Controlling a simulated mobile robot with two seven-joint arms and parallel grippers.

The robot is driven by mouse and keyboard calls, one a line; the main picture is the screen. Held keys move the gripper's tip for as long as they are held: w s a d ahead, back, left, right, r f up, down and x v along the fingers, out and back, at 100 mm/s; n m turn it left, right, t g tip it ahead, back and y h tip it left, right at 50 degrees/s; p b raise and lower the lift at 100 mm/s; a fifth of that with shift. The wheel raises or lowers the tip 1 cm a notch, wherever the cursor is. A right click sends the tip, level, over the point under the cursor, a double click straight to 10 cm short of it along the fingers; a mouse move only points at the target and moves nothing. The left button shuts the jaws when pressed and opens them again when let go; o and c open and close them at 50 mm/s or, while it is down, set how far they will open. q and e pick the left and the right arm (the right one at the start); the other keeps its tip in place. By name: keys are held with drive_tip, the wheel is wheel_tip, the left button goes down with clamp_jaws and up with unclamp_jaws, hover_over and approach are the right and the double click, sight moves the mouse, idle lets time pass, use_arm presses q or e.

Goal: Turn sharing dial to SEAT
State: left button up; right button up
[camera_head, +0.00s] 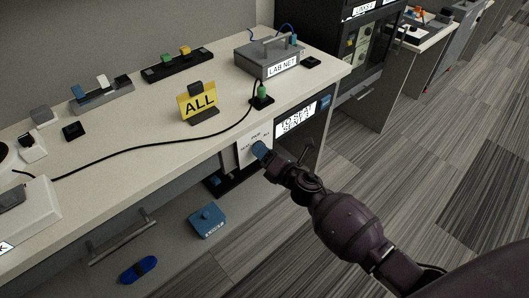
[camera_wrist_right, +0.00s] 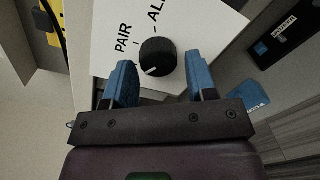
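The sharing dial is a round black knob (camera_wrist_right: 158,56) on a white panel (camera_wrist_right: 100,25), seen in the right wrist view. Labels PAIR and ALL show beside it. A short white mark lies on the knob's lower left part. In the head view the panel (camera_head: 246,152) is on the bench front, with small labels, and my gripper hides the knob. My right gripper (camera_wrist_right: 161,70) is open, with one blue finger on each side of the knob and gaps visible between. It also shows at the panel in the head view (camera_head: 262,150). My left gripper is in neither view.
A LAB NET box (camera_head: 268,58) stands at the back. A blue box (camera_head: 207,222) sits below the panel. The carpet at right is clear.

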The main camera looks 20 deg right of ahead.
drive_tip(key=shift+o, duration=0.7)
drive_tip(key=v, duration=1.1)
drive_tip(key=shift+p, duration=0.45)
drive_tip(key=shift+w, duration=0.1)
